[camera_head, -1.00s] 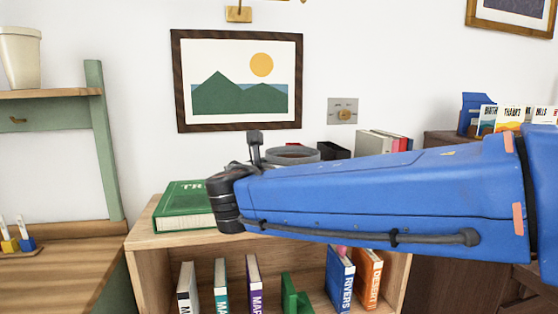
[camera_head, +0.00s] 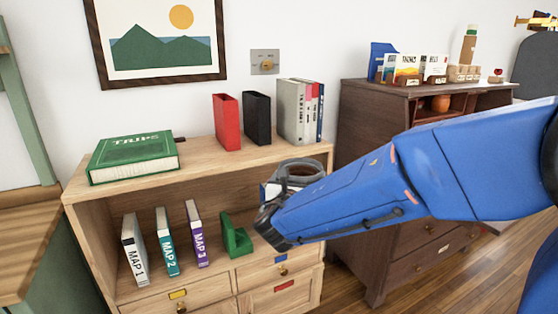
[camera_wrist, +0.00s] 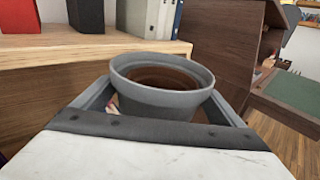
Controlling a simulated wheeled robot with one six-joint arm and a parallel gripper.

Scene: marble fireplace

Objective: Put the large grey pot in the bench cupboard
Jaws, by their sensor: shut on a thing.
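The grey pot (camera_head: 303,168) is held in front of the right end of the bookcase, partly hidden by my wrist. In the wrist view the pot (camera_wrist: 163,98) is upright, with a round rim and brown inside. My gripper (camera_wrist: 160,108) is shut on it, a jaw at each side; in the head view the gripper (camera_head: 298,180) is mostly hidden behind the wrist. A green bench with a wooden top (camera_head: 25,210) shows at the left edge. I cannot make out a cupboard in it.
The bookcase (camera_head: 210,165) carries a green book (camera_head: 133,157), red and black binders and grey files on top. Map books and a green bookend (camera_head: 236,237) stand on its shelf. A dark wooden desk (camera_head: 362,150) stands right. Wooden floor shows at the lower right.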

